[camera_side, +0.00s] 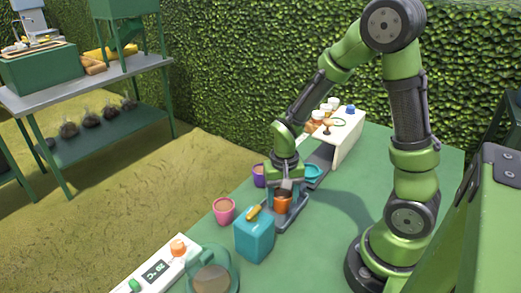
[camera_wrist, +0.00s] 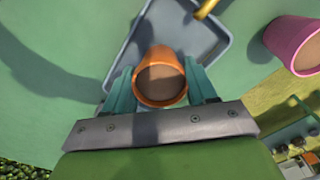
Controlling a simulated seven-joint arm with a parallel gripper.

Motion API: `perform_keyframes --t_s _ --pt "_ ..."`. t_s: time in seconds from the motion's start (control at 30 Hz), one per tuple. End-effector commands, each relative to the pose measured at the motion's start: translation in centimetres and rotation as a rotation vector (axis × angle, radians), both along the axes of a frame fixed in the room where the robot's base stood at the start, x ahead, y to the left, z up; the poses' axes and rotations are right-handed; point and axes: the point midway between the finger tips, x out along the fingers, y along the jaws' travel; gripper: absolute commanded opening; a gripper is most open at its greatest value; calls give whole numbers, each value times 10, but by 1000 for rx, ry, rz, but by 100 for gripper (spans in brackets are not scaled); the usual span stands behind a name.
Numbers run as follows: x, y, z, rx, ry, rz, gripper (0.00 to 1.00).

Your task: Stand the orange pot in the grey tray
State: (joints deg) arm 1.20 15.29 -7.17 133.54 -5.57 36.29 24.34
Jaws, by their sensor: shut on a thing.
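The orange pot (camera_side: 283,204) is upright between the fingers of my gripper (camera_side: 284,188). The wrist view shows the pot (camera_wrist: 160,78) from above with brown soil inside, and my gripper (camera_wrist: 162,86) shut on it, one teal finger on each side. The grey tray (camera_side: 297,213) lies on the green table under the pot. In the wrist view the pot is over the near end of the tray (camera_wrist: 125,62), inside its rim. I cannot tell whether the pot's base touches the tray floor.
A teal box (camera_side: 255,238) with a yellow piece on top stands close beside the tray. A pink pot (camera_side: 224,212) and a purple pot (camera_side: 259,178) stand to the left. A white stand (camera_side: 344,147) is behind. A clear round container (camera_side: 212,274) is at the front.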

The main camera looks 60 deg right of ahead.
Motion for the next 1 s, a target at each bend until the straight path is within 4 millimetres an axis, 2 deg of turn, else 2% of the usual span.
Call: perform_keyframes --t_s 0.07,0.1,0.17,0.43,0.57,1.0 --pt "0 0 -3 0 1 0 25" --pt "0 0 -3 -1 1 0 61" --pt "0 0 -2 0 0 0 67" --pt "0 0 -1 0 0 0 67" --pt "1 0 8 1 -4 0 67" --pt "1 0 97 0 -6 0 67"
